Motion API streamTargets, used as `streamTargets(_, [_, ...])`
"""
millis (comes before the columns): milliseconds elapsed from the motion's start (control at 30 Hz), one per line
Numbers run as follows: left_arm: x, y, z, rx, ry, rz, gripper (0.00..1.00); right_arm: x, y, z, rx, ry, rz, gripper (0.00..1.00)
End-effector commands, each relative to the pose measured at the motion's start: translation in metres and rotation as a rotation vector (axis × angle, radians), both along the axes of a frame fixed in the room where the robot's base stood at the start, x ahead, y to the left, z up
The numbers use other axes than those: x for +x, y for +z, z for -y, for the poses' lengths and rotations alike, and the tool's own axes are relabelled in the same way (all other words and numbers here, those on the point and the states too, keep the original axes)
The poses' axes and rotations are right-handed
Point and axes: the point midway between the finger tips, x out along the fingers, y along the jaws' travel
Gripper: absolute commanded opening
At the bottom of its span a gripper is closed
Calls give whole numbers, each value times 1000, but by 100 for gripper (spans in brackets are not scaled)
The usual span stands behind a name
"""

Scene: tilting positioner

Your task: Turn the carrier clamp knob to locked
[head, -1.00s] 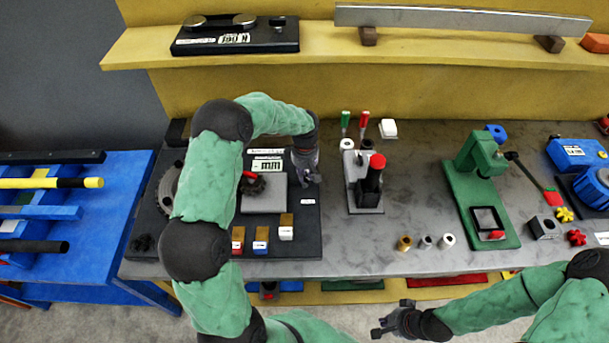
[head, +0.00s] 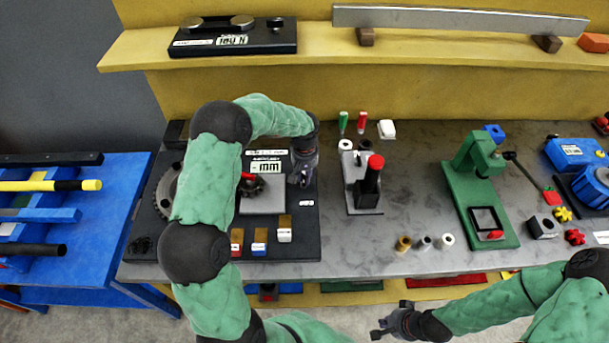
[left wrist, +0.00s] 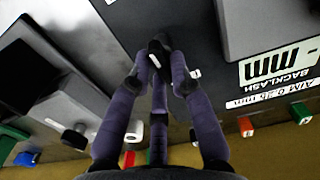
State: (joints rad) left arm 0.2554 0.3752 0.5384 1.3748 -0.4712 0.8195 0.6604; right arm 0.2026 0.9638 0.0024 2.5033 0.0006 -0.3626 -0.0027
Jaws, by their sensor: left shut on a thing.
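My left gripper (head: 301,178) is over the right part of the black positioner base (head: 290,243). In the left wrist view its purple fingers (left wrist: 160,62) close on a small dark knob (left wrist: 159,44), which they partly cover. The knob stands on the black base, and a small white label shows beside it. In the head view the gripper hides the knob. I cannot read whether the knob is at locked. A grey block (head: 262,201) with a dark gear and a red part is left of the gripper. My right gripper (head: 391,320) looks open and empty, in front of the bench.
Red, blue and white tagged blocks (head: 260,238) stand along the base's front. A grey stand with a red-topped black post (head: 370,182) is to the right. A green press (head: 477,185) stands further right. Bare bench lies between them.

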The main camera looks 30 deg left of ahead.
Motion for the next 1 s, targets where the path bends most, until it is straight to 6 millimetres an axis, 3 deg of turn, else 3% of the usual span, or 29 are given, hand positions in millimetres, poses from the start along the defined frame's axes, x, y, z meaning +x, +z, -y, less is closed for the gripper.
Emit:
streamTargets(667, [1, 1, 0, 1, -64, 4, 0, 0, 0, 0, 0, 0, 0, 0])
streamTargets(700, [1, 1, 0, 1, -63, 4, 27, 0, 0, 0, 0, 0, 0, 0])
streamTargets(767, [1, 1, 0, 1, -63, 4, 44, 0, 0, 0, 0, 0, 0, 0])
streamTargets(1000, [0, 0, 0, 1, -62, 2, 45, 0, 0, 0, 0, 0, 0, 0])
